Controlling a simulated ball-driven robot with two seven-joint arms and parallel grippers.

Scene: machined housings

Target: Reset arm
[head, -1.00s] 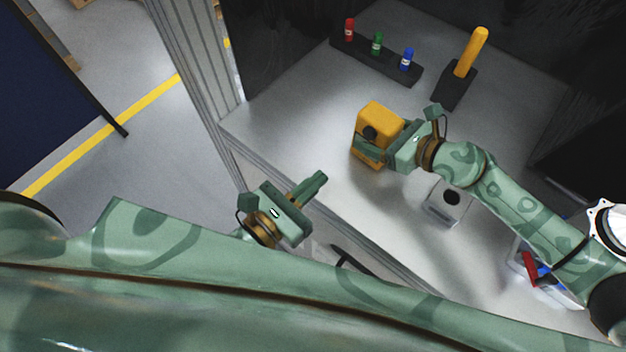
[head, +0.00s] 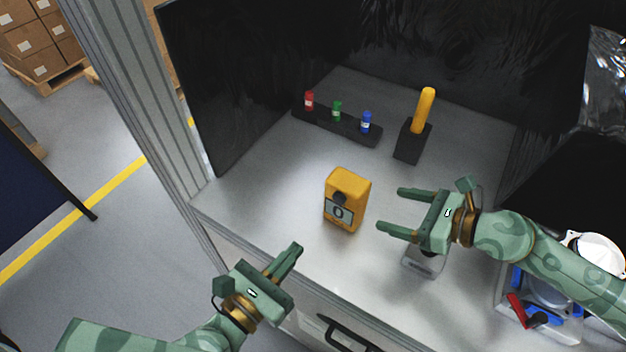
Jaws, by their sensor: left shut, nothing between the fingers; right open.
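My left gripper (head: 294,250) is shut and empty, low in the head view, in front of the table's front edge. My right gripper (head: 390,211) is open and empty above the table, its fingers pointing left. A yellow box-shaped device (head: 347,190) with a dark round knob and a display stands upright on the table, left of the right fingertips and apart from them. A grey block (head: 421,262) is partly hidden below my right gripper.
A yellow handle (head: 424,108) stands in a black block (head: 411,142). A bin (head: 507,303) with red and blue parts is at right. Bare table (head: 262,184) lies left of the yellow device.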

